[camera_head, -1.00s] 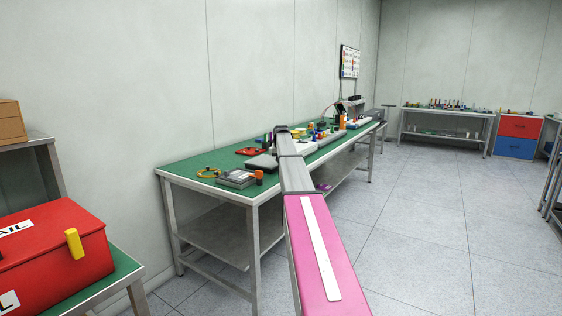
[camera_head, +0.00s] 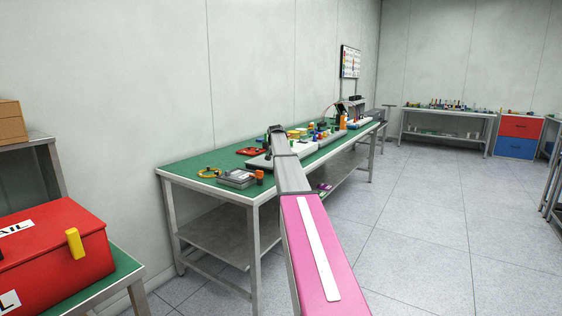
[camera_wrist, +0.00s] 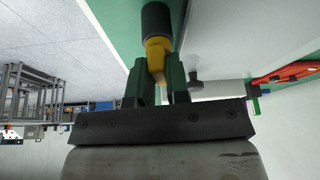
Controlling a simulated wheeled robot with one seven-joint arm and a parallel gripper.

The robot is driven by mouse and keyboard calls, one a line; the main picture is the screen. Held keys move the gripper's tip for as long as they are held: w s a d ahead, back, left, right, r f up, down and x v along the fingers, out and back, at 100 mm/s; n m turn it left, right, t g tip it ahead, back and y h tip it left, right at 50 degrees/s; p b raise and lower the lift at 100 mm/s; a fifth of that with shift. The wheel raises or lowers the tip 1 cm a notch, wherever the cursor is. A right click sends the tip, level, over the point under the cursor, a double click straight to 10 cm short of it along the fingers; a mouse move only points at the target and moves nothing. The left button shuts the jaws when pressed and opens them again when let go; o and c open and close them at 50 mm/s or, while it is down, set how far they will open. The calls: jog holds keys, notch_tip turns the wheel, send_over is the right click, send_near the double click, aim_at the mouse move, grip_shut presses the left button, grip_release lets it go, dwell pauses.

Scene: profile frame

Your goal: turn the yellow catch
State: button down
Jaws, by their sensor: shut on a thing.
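In the head view the gripper (camera_head: 276,131) is a small dark shape at the far end of my pink and grey arm, over the green bench.
The green bench (camera_head: 190,172) carries several small tools and parts. A red ring-like thing (camera_head: 250,151) lies left of my gripper. A red box (camera_head: 50,255) with a yellow clasp stands at lower left. The floor at right is clear.

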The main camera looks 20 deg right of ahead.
jog(key=c, duration=1.1)
grip_release()
jog(key=v, duration=1)
jog(key=shift+r, duration=0.35)
jog(key=shift+s, duration=0.15)
